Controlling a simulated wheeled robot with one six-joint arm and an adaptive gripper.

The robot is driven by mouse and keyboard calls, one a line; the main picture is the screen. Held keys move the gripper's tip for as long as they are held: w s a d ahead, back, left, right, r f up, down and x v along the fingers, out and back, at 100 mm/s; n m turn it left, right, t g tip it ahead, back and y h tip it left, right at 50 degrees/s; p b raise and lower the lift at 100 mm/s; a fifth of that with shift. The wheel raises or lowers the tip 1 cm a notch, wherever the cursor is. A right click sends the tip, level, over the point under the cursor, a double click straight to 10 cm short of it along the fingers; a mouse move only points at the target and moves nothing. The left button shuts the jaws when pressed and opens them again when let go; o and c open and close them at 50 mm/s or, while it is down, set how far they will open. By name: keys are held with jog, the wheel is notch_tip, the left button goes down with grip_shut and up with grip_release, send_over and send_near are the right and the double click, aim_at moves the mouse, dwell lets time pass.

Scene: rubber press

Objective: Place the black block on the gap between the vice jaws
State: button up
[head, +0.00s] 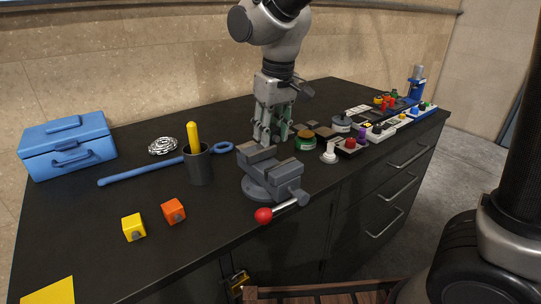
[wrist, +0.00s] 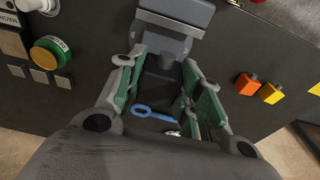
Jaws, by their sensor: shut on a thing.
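The grey vice (head: 270,178) stands near the counter's front edge, with a red-knobbed handle; its body also shows at the top of the wrist view (wrist: 176,14). My gripper (head: 267,138) points down just behind and above the vice jaws. In the wrist view its green-padded fingers (wrist: 165,72) are shut on a dark block, the black block (wrist: 166,66), seen partly between the fingertips. In the head view the block is hidden or too dark to make out. The gap between the jaws is hard to see, and I cannot tell whether the block touches the vice.
Left of the vice stand a dark cup (head: 199,168), a blue wrench (head: 140,172), an orange block (head: 173,211), a yellow block (head: 134,227) and a blue toolbox (head: 68,146). Right are a green button (head: 305,138), several flat pieces and switches.

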aim_at(274, 130)
notch_tip(274, 130, down, 7)
jog(key=shift+r, duration=0.15)
dwell(0.4)
jog(key=o, duration=1.1)
jog(key=r, duration=0.4)
jog(key=s+r, duration=0.1)
jog(key=r, duration=0.3)
jog(key=d+r, duration=0.1)
jog(key=r, duration=0.3)
jog(key=shift+s, duration=0.3)
jog(key=s+d+r+m+t, duration=0.1)
jog(key=d+r+m, duration=0.1)
jog(key=d, duration=1.1)
jog(key=s+d+f+m, duration=0.1)
jog(key=s+d, duration=0.3)
jog(key=d, duration=0.2)
jog(key=s+d+f+m+t, duration=0.1)
jog(key=s+d+m, duration=0.1)
jog(key=s+d, duration=0.3)
jog(key=s+d+f+m+t+h, duration=0.1)
jog(key=s+d, duration=0.4)
jog(key=d, duration=0.3)
jog(key=shift+f+m, duration=0.1)
jog(key=shift+m, duration=0.3)
